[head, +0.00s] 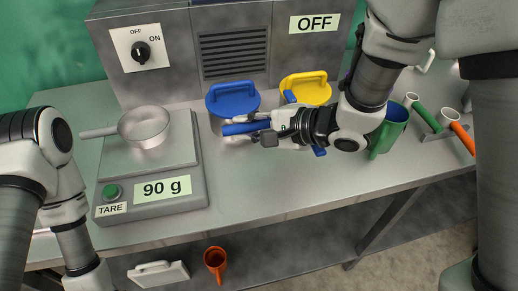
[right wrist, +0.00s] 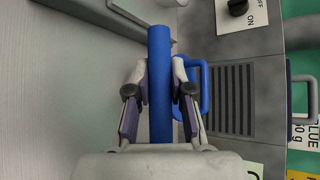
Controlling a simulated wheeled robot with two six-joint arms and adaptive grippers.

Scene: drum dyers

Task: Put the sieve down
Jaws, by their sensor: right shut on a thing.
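My right gripper (head: 247,128) is shut on a blue handle (head: 240,128), above the worktop in front of the blue lid. In the right wrist view the blue handle (right wrist: 160,85) runs lengthwise between the two fingers, with its end beyond the fingertips. Small blue parts show on both sides of my right wrist in the head view. The rest of the held thing is hidden, so I cannot tell from its shape that it is the sieve. A round metal pan with a handle (head: 145,127) rests on the scale. My left gripper is out of view.
The scale (head: 150,190) reads 90 g. A blue lid (head: 232,95) and a yellow lid (head: 306,87) stand against the grey machine (head: 175,80), marked OFF. A green cup (head: 388,133) and a rack with green and orange handles (head: 427,117) are at right. The front middle worktop is clear.

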